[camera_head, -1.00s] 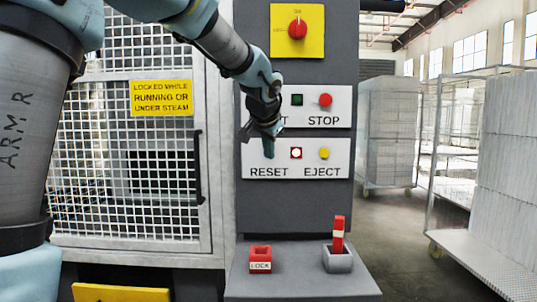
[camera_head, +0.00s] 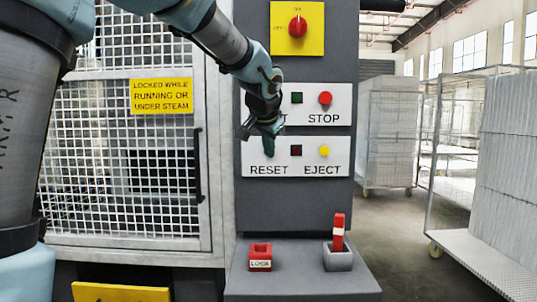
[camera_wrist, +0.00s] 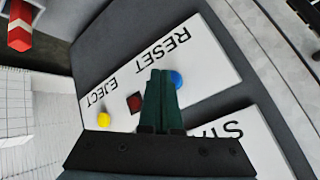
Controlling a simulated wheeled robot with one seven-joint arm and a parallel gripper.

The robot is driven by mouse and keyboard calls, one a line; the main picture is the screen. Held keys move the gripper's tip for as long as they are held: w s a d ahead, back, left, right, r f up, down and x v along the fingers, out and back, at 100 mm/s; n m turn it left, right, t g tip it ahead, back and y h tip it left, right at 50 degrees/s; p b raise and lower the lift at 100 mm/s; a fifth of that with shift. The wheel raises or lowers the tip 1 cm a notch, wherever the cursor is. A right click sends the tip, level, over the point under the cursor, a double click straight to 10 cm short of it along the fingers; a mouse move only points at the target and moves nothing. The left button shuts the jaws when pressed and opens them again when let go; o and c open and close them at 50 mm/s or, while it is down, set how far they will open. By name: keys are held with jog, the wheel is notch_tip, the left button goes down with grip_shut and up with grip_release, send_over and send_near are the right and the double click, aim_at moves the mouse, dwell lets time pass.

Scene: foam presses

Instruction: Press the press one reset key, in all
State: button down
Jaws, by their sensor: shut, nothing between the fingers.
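The blue reset key (camera_wrist: 177,79) sits above the RESET lettering on the white lower key plate (camera_head: 338,160). In the wrist view only part of it shows beside my gripper's fingertips (camera_wrist: 161,76). In the head view my gripper (camera_head: 268,150) covers the key. The green fingers are shut and empty, with their tips at the key; I cannot tell whether they touch it. The small square lamp (camera_head: 296,151) beside the key is dark red, and it also looks dark in the wrist view (camera_wrist: 134,102).
The yellow eject key (camera_head: 324,151) is to the right. Above are the red stop key (camera_head: 325,98), the green square (camera_head: 297,98) and a red rotary switch (camera_head: 298,27). A red LOCK block (camera_head: 260,257) and a red-handled holder (camera_head: 338,255) stand on the ledge. A mesh door (camera_head: 125,150) is left.

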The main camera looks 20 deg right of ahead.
jog(key=shift+s, duration=0.1)
jog(key=shift+s+a+b, duration=0.3)
jog(key=shift+s+a, duration=0.05)
jog(key=shift+s, duration=0.4)
jog(key=shift+s+a+b, duration=0.3)
jog(key=shift+s+a, duration=0.1)
jog(key=shift+s, duration=0.3)
jog(key=shift+s+a+b, duration=0.3)
jog(key=shift+s+a, duration=0.05)
jog(key=shift+s, duration=0.4)
jog(key=w+a+f+n+g+y, duration=0.1)
jog(key=a+f+n+g+y, duration=0.4)
jog(key=a+f, duration=1.4)
jog(key=s+a+f+n, duration=0.3)
jog(key=s+a+f, duration=0.1)
jog(key=a, duration=0.4)
jog(key=s+a+f+n+g, duration=0.1)
jog(key=s+a+f+n, duration=0.3)
jog(key=a, duration=0.5)
jog(key=shift+s+f+h, duration=0.3)
jog(key=shift+s+f, duration=0.05)
jog(key=shift+s, duration=0.6)
